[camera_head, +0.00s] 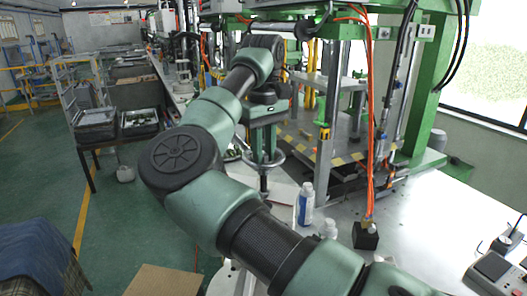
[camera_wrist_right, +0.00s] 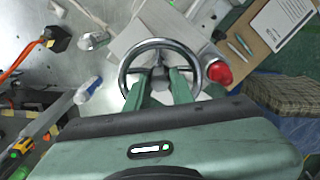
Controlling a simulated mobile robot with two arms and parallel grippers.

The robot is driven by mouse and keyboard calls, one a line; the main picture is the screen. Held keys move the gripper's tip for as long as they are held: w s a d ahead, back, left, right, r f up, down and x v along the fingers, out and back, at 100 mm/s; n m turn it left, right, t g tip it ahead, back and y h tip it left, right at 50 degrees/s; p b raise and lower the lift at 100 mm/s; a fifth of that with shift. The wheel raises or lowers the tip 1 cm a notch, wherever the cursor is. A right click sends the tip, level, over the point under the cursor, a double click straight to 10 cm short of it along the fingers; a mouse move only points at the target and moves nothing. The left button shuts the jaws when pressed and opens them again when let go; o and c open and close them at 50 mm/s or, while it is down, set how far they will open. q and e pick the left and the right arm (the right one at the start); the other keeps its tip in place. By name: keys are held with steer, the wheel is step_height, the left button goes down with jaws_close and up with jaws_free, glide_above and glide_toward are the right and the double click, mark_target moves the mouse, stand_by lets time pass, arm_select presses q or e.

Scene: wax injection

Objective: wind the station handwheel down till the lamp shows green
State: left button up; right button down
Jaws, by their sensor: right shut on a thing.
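The handwheel is a dark metal ring with spokes and a hub. In the wrist view its rim (camera_wrist_right: 126,62) circles my right gripper (camera_wrist_right: 159,80), whose two green fingers reach inside the ring, one on each side of the hub. The right gripper is shut on the handwheel. In the head view the right gripper (camera_head: 263,150) points down at the handwheel (camera_head: 280,161), which my arm partly hides. A red dome (camera_wrist_right: 218,72), apparently the lamp, sits right beside the rim in the wrist view and shows red. My left gripper is not in view.
A white-and-blue bottle (camera_head: 305,203) and a black block (camera_head: 365,236) with orange cables stand on the metal table (camera_head: 420,225). Green machine frames (camera_head: 430,80) rise behind. A clipboard (camera_wrist_right: 283,20) lies beyond the lamp.

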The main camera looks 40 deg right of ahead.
steer(key=shift+f+m, duration=0.15)
steer(key=shift+m, duration=0.75)
steer(key=c, duration=1.2)
jaws_free()
step_height(320, 180, up, 8)
steer(key=shift+b, duration=0.5)
